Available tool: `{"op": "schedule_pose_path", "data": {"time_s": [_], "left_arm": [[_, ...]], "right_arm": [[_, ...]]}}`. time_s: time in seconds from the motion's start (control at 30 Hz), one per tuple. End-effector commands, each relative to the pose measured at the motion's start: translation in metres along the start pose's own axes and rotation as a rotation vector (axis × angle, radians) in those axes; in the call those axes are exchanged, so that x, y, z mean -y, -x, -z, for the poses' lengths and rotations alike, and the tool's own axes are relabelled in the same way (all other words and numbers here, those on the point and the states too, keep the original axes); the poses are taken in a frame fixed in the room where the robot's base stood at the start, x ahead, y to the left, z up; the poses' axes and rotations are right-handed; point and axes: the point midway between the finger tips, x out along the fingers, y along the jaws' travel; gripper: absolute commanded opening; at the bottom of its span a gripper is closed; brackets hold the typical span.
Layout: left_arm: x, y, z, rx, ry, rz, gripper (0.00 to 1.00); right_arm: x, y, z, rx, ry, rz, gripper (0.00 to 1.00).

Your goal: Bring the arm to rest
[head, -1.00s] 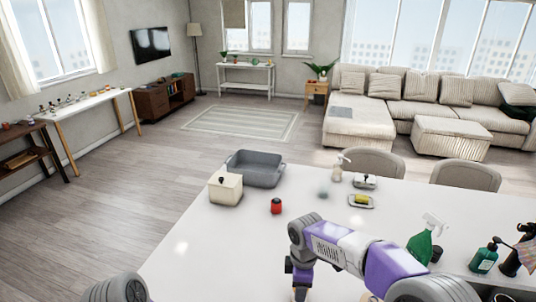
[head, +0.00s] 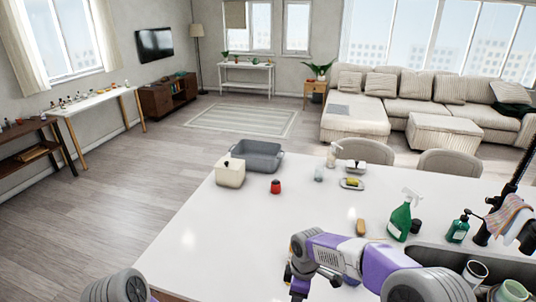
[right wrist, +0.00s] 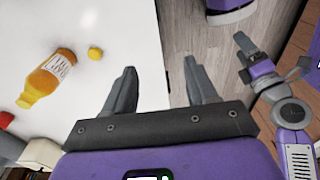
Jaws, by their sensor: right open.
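My right arm (head: 345,255) reaches over the white counter (head: 215,235) in the head view, bent at the elbow. Its gripper is largely hidden there. In the right wrist view the right gripper (right wrist: 160,82) has its two grey fingers wide apart with nothing between them. It is near the counter's edge, with floor showing under one finger. Another purple and grey arm part (right wrist: 265,80) of mine shows at the right of that view. In the head view only the left arm's shoulder (head: 115,288) shows.
An orange bottle (right wrist: 45,78) and a yellow cap (right wrist: 95,53) lie on the counter. A green spray bottle (head: 400,220), a soap bottle (head: 459,228) and a sink (head: 430,255) are at the right. A red jar (head: 275,186), canister (head: 230,172) and grey tub (head: 262,155) stand farther back.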

Motion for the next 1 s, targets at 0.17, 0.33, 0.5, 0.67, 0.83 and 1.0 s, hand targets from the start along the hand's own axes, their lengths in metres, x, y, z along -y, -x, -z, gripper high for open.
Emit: {"op": "schedule_pose_path", "data": {"time_s": [0.17, 0.33, 0.5, 0.67, 0.83, 1.0], "left_arm": [[0.000, -0.001, 0.002, -0.004, -0.001, 0.000, 0.90], [0.000, -0.001, 0.001, -0.002, -0.001, 0.000, 0.90], [0.000, -0.001, 0.001, -0.002, 0.000, 0.000, 0.90], [0.000, -0.001, 0.001, -0.003, -0.001, 0.000, 0.90], [0.002, -0.007, 0.001, -0.002, 0.000, 0.000, 0.90], [0.020, -0.054, 0.003, -0.001, 0.000, 0.000, 0.90]], "right_arm": [[0.015, -0.056, -0.006, -0.062, -0.176, 0.050, 0.57], [0.043, -0.116, -0.016, -0.133, -0.428, 0.111, 0.57], [0.094, -0.184, -0.035, -0.199, -0.834, 0.192, 0.57], [0.145, -0.224, -0.057, -0.222, -1.230, 0.236, 0.57], [0.190, -0.249, -0.080, -0.214, -1.574, 0.243, 0.57], [0.181, -0.297, -0.081, -0.223, -1.554, 0.236, 0.57]]}}
